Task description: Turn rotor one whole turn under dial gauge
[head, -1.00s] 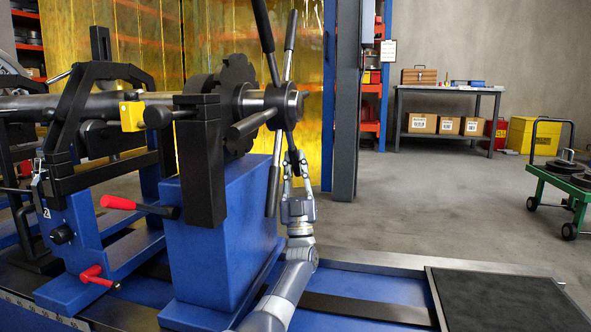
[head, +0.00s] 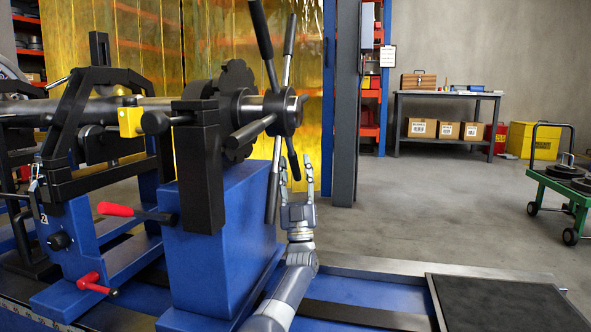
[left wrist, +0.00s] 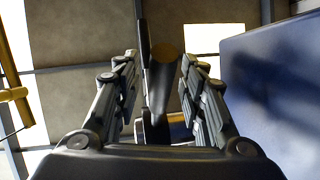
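The rotor's grey shaft (head: 60,108) lies across the blue stand at the left. At its right end are a dark notched disc (head: 238,80) and a hub (head: 290,111) with several long bars. One dark bar (head: 292,158) points down from the hub toward my left gripper (head: 297,168). The gripper points up with its fingers spread and holds nothing. In the left wrist view a bar with a round end (left wrist: 166,54) shows between the open fingers (left wrist: 157,80); I cannot tell if it touches them. I cannot make out a dial gauge. My right gripper is out of view.
The blue pedestal (head: 215,240) stands close left of my left arm. Red-handled levers (head: 116,209) stick out from the stand. A grey post (head: 346,110) rises behind. A black mat (head: 505,302) lies at the lower right. Open floor (head: 440,215) lies beyond the blue base.

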